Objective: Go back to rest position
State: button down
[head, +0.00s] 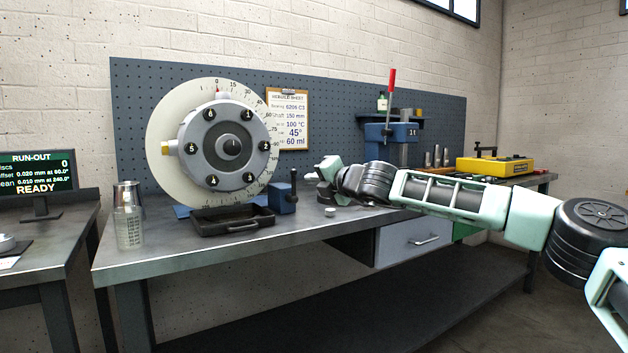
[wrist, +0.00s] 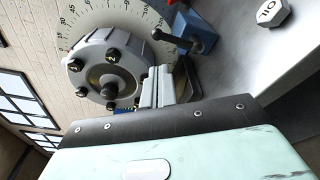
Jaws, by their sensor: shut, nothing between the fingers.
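My gripper (head: 318,174) is at the end of my arm, which reaches in from the right over the workbench (head: 330,232). It is above the bench top, to the right of the rotor dial. In the wrist view my two grey fingers (wrist: 158,88) are together with nothing between them. The rotor (head: 228,146), a grey hub with numbered dark knobs, stands upright in front of a white degree dial (head: 165,120). It also shows in the wrist view (wrist: 108,68), beyond the fingertips. I cannot tell the exact gap between fingers and rotor.
A black tray (head: 233,226) lies below the rotor. A blue clamp with a dark handle (head: 284,196) stands beside it. A blue press (head: 392,132) and yellow case (head: 495,166) are behind my arm.

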jog(key=shift+a, duration=0.1)
jog(key=s+a+f+n+g+y, duration=0.1)
jog(key=s+a+n+g+y, duration=0.35)
jog(key=s+a+n, duration=1.25)
jog(key=s+f+n+g+h, duration=0.2)
jog(key=s+f+n+g, duration=0.35)
jog(key=s, duration=0.55)
jog(key=s+f+n+g+h, duration=0.25)
jog(key=s+f+n, duration=0.35)
jog(key=s+n, duration=0.3)
jog(key=s+d+f+n+h, duration=0.3)
jog(key=s+d+n, duration=0.3)
jog(key=d, duration=0.4)
jog(key=s+d+f+n+h, duration=0.35)
jog(key=s+d, duration=0.35)
jog(key=d, duration=0.3)
jog(key=s+d+f+n+h, duration=0.35)
jog(key=s+d+n, duration=0.3)
jog(key=d, duration=0.35)
notch_tip(320, 180, up, 26)
jog(key=p, duration=2.5)
jog(key=shift+s+d+f+g, duration=0.15)
jog(key=shift+s+d+g, duration=0.05)
jog(key=shift+d+g, duration=0.2)
